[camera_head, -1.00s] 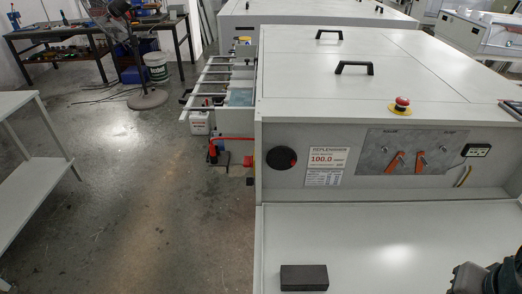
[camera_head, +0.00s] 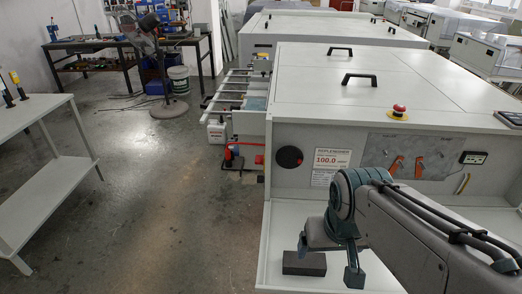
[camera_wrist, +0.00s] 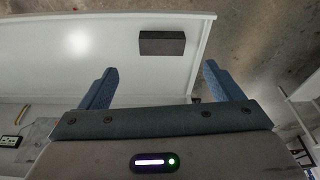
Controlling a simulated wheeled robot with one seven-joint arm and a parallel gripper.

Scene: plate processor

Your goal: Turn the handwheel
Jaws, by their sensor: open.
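The handwheel (camera_head: 289,157) appears to be the black round disc on the left of the machine's front panel, in the head view. It is in full view with nothing on it. My gripper (camera_head: 328,260) is in front of the panel, lower and to the right of the handwheel, above the white shelf. It is apart from the wheel. The wrist view shows the two blue fingers spread apart with nothing between them (camera_wrist: 159,70). I cannot make out the handwheel clearly in the wrist view.
A dark block (camera_head: 304,263) lies on the white shelf (camera_head: 284,222) near my gripper; it also shows in the wrist view (camera_wrist: 162,43). Orange levers (camera_head: 395,166) and a red emergency button (camera_head: 399,109) are further right. Floor (camera_head: 170,200) left of the machine is clear.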

